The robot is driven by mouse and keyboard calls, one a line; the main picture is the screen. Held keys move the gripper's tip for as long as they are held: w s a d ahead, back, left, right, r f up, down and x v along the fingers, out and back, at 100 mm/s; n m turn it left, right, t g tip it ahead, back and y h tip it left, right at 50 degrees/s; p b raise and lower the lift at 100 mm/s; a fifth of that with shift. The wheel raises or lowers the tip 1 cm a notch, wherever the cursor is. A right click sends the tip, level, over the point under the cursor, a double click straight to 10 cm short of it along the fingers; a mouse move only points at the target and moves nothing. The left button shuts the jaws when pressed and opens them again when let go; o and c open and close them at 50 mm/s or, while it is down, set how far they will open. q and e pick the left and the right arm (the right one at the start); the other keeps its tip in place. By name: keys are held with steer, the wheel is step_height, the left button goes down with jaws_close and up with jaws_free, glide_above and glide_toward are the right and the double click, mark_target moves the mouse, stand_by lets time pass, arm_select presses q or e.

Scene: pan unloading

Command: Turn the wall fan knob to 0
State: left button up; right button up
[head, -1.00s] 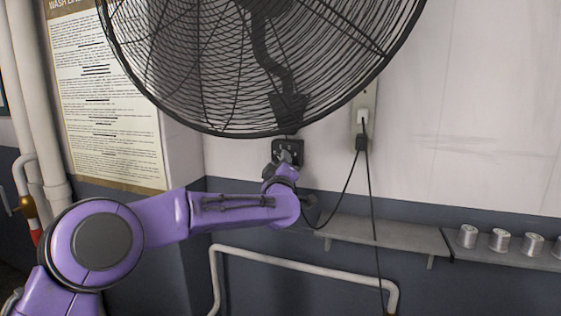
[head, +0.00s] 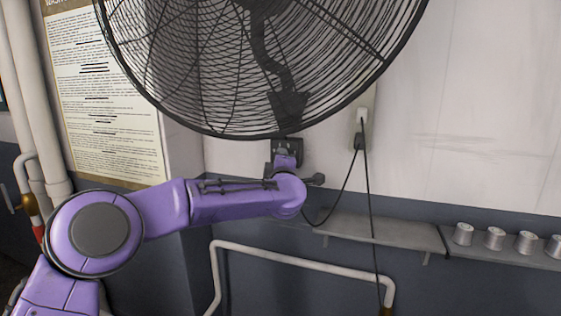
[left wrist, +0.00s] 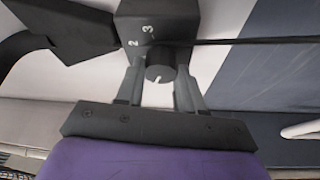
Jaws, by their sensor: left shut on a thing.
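The wall fan (head: 262,60) hangs on the white wall at the top of the head view. Its dark control box (head: 288,146) sits just below the cage; it also shows in the left wrist view (left wrist: 180,14). The black knob (left wrist: 160,66) with a white pointer mark is on the box, with the numbers 2 and 3 visible beside it. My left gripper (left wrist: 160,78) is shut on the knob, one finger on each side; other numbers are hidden. In the head view my left gripper (head: 284,160) is at the box, and the knob is hidden. My right gripper is not in view.
A power cord (head: 351,183) hangs from a wall socket (head: 361,116) right of the fan. A grey shelf (head: 380,233) and several metal cans (head: 494,238) are at lower right. A white pipe rail (head: 300,259) runs below.

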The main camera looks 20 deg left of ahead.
arm_select(q)
steer(key=o, duration=1)
steer(key=shift+o, duration=0.2)
steer(key=b+v, duration=0.4)
steer(key=v, duration=0.6)
steer(key=shift+s, duration=0.25)
